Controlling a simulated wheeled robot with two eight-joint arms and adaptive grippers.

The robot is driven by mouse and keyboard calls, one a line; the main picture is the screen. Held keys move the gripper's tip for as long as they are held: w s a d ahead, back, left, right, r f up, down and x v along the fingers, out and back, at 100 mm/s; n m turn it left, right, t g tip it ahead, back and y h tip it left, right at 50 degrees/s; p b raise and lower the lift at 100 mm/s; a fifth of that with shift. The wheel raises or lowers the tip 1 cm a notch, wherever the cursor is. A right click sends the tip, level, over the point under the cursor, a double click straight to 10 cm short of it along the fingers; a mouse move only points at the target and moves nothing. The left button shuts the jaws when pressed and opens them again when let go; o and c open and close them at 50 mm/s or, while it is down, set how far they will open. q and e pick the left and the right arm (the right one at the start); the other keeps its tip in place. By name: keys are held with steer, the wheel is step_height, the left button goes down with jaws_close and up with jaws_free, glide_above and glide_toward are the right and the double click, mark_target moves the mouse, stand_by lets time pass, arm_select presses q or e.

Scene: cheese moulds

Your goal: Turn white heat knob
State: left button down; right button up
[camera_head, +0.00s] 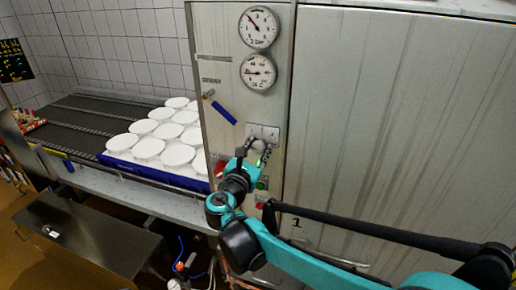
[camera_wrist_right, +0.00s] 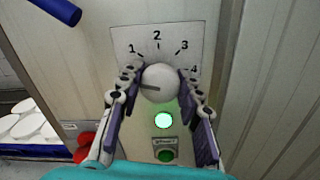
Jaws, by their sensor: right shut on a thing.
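The white heat knob (camera_wrist_right: 160,83) sits on a pale dial plate (camera_wrist_right: 142,38) marked 1 to 4, on the control panel. Its dark pointer line faces left, below the 1. My right gripper (camera_wrist_right: 158,88) has one finger on each side of the knob and is shut on it. In the head view the right gripper (camera_head: 256,150) is at the dial plate (camera_head: 262,131), and its fingers partly cover the knob (camera_head: 258,145). My left gripper is not in view.
A lit green lamp (camera_wrist_right: 163,120) and a green button (camera_wrist_right: 166,156) are below the knob. A red knob (camera_wrist_right: 86,139) is at lower left. A blue-handled lever (camera_head: 224,113) and two gauges (camera_head: 258,27) are above. White moulds (camera_head: 178,154) fill a blue tray (camera_head: 150,172) to the left.

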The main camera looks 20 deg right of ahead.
steer(key=m, duration=1.1)
steer(key=shift+m, duration=1.7)
steer(key=o, duration=1.1)
steer(key=shift+o, duration=0.2)
